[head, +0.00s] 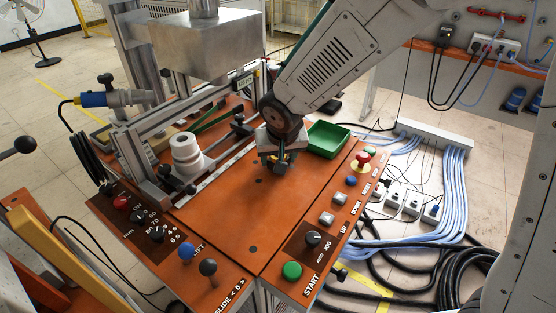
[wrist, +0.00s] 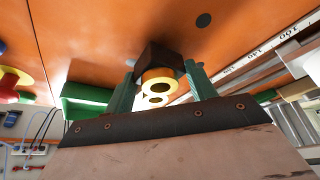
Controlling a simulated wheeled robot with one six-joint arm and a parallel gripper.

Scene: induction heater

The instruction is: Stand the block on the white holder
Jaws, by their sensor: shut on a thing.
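My gripper (head: 276,160) is shut on a small dark block (head: 280,168), low over the orange bench top right of its middle. In the wrist view the block (wrist: 153,54) sits between the two green-grey fingers of my gripper (wrist: 160,86), with yellow brass-like rings around holes on its near face. I cannot tell whether the block touches the bench top. The white holder (head: 187,152), a stepped round piece, stands upright left of my gripper, among the metal rails. Nothing is seen on its top.
A green tray (head: 328,139) lies just right of my gripper. Metal rails and a big metal box (head: 201,45) stand behind and above the holder. Buttons and knobs line the front and right panels, including a red button (head: 363,157). The bench top's middle (head: 220,205) is clear.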

